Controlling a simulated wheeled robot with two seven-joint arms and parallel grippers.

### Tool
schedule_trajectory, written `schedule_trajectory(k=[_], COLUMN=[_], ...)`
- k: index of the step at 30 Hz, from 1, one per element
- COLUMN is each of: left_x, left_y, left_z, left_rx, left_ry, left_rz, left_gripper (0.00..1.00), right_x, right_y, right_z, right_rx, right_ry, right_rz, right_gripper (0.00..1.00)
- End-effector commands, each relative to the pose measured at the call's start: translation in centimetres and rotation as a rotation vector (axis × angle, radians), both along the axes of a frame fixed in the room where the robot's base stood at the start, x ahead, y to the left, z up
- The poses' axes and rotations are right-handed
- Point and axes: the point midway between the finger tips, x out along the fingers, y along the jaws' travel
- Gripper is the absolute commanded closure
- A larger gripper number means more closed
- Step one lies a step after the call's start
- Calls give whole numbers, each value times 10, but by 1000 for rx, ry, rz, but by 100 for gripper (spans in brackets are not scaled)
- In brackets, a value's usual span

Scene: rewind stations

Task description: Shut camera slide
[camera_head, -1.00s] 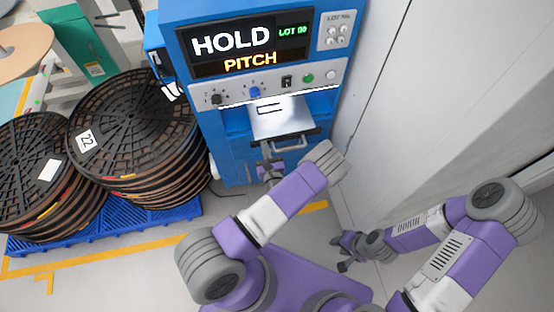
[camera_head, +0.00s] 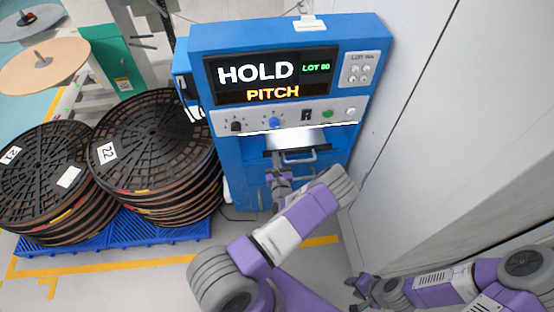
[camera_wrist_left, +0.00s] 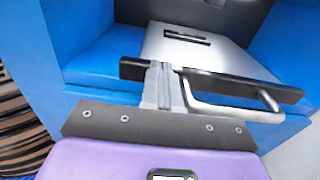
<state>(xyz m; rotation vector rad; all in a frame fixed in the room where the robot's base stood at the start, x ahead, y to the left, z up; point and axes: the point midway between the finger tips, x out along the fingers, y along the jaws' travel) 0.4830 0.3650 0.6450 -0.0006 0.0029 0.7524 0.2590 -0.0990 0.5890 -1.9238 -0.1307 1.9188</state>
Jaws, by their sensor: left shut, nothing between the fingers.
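The camera slide is a silver tray (camera_head: 297,139) with a black front bar and a metal loop handle (camera_head: 299,157), in the opening of the blue cabinet (camera_head: 240,150). It still sticks out somewhat, and the left wrist view shows the silver plate (camera_wrist_left: 205,57), black bar (camera_wrist_left: 235,83) and handle (camera_wrist_left: 235,112). My left gripper (camera_head: 277,158) is shut and empty. Its fingertips (camera_wrist_left: 160,70) are at the bar, left of the handle and seemingly against it. My right gripper (camera_head: 358,290) hangs low at the right, apparently open, away from the slide.
The cabinet's display (camera_head: 270,75) reads HOLD, LOT 00 and PITCH, above a row of knobs and buttons. Stacks of black reels (camera_head: 150,140) stand on a blue pallet (camera_head: 160,232) at the left. A pale wall (camera_head: 450,130) closes the right side.

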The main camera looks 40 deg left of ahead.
Motion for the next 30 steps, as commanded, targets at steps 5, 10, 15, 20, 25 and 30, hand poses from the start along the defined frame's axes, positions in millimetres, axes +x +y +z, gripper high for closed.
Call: schedule_trajectory(k=[5, 10, 15, 20, 25, 30], left_x=[-4, -23, -54, -77, -91, -95], left_y=[-7, -33, -63, -83, -95, -99], left_z=[6, 7, 5, 4, 3, 2], left_rx=[5, 4, 5, 4, 3, 3], left_ry=[-9, -3, -1, -2, -2, -4], left_rz=[2, -4, -5, -4, -2, -2], left_gripper=[100, 100, 100, 100, 100, 100], right_x=[0, 0, 0, 0, 0, 0], right_y=[0, 0, 0, 0, 0, 0], right_z=[7, 21, 30, 36, 38, 39], right_rx=[0, 0, 0, 0, 0, 0], right_ry=[0, 0, 0, 0, 0, 0], right_rz=[0, 0, 0, 0, 0, 0], right_gripper=[63, 63, 63, 63, 63, 63])
